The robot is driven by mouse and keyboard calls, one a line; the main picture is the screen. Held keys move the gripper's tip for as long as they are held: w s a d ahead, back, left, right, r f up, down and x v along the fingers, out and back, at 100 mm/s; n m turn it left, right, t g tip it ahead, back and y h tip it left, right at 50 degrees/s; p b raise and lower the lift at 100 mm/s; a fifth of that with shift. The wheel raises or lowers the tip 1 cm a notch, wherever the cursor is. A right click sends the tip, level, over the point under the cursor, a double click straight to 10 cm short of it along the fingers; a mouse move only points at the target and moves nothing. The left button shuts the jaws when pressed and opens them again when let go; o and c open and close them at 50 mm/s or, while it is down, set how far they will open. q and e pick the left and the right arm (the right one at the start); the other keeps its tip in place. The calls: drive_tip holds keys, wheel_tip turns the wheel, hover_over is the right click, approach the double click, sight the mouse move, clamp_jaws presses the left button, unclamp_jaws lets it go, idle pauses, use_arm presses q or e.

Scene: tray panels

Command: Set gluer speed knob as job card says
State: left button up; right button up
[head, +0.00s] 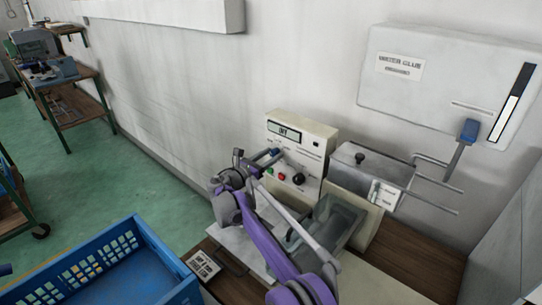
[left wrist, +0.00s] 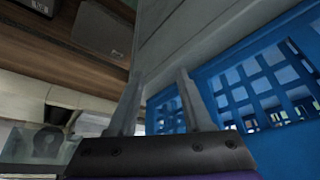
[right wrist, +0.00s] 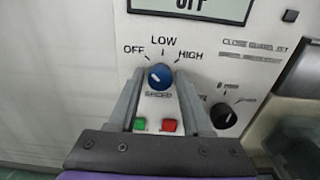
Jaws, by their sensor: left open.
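The gluer's cream control panel (head: 310,140) stands against the wall in the head view, its display (head: 284,132) reading OFF. The blue speed knob (right wrist: 160,77) sits below the marks OFF, LOW and HIGH in the right wrist view. Its white pointer mark appears turned to the upper left, toward OFF. My right gripper (right wrist: 159,78) is open, with its fingers on either side of the knob; contact is not clear. My left gripper (left wrist: 158,78) is open and empty beside a blue crate. A small printed card (head: 203,264) lies on the bench; its text is too small to read.
A black knob (right wrist: 224,115), a green button (right wrist: 139,124) and a red button (right wrist: 169,125) sit close to the speed knob. The blue crate (head: 143,238) stands at front left. A glue tank (head: 440,85) hangs on the wall at right.

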clamp_jaws()
drive_tip(key=shift+m, duration=0.3)
drive_tip(key=m+p, duration=0.2)
drive_tip(key=m, duration=0.2)
drive_tip(key=shift+r, duration=0.15)
drive_tip(key=shift+m+p, duration=0.8)
drive_tip(key=shift+m, duration=1.8)
drive_tip(key=shift+o, duration=1.9)
unclamp_jaws()
